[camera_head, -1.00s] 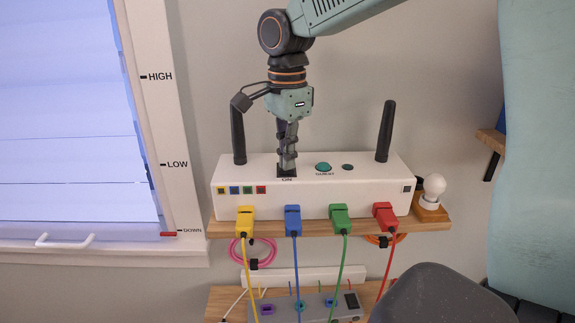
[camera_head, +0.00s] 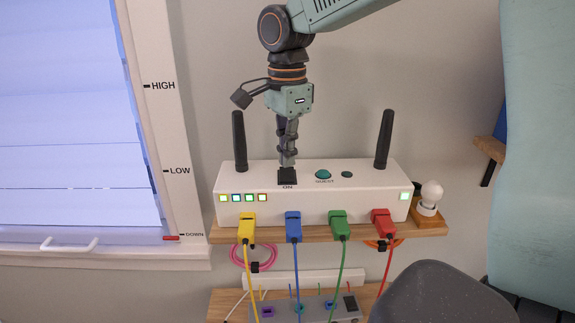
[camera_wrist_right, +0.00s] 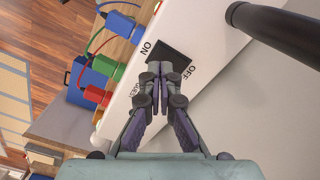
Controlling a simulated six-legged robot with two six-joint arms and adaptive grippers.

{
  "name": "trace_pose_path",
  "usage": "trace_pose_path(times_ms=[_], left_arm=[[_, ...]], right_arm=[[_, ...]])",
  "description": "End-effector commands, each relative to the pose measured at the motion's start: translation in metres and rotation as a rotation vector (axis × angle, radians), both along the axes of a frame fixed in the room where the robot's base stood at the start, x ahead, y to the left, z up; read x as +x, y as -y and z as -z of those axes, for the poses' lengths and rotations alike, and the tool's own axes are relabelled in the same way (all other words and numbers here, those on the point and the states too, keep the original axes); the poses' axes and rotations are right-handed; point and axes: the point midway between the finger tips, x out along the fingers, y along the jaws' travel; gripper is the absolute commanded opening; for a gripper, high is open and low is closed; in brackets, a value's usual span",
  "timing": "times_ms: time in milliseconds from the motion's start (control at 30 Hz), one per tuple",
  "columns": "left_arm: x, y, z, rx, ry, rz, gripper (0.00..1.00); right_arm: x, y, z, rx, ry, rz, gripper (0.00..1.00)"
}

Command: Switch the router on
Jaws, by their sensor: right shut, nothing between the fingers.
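The white router (camera_head: 300,205) sits on a wooden shelf with two black antennas. Its black rocker switch (camera_head: 287,178) is on the top, marked ON at the front edge; the right wrist view shows the switch (camera_wrist_right: 168,60) between ON and OFF. The small lights (camera_head: 243,198) on the router's front left are lit, and a light at its front right (camera_head: 404,197) glows green. My right gripper (camera_head: 287,164) is shut and empty, pointing down with its fingertips just above or at the switch; contact is hard to tell. My left gripper is not in view.
Yellow, blue, green and red plugs (camera_head: 383,223) sit in the router's front with cables hanging down. A teal GUEST button (camera_head: 323,174) is right of the switch. A light bulb (camera_head: 431,192) stands at the shelf's right end. A window blind (camera_head: 70,120) is at left.

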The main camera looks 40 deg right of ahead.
Motion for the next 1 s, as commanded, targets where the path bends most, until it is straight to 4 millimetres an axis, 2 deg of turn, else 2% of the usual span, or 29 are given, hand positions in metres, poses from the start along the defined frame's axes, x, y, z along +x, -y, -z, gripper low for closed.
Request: trace_pose_path(times_ms=[33, 533, 1000], left_arm=[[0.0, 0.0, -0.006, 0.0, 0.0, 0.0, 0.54], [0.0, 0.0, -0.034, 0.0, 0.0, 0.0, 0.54], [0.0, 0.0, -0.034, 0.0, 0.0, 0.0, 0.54]], right_arm=[[0.0, 0.0, -0.007, 0.0, 0.001, 0.0, 0.0], [0.0, 0.0, -0.041, -0.001, 0.0, 0.0, 0.0], [0.0, 0.0, -0.041, 0.0, 0.0, 0.0, 0.0]])
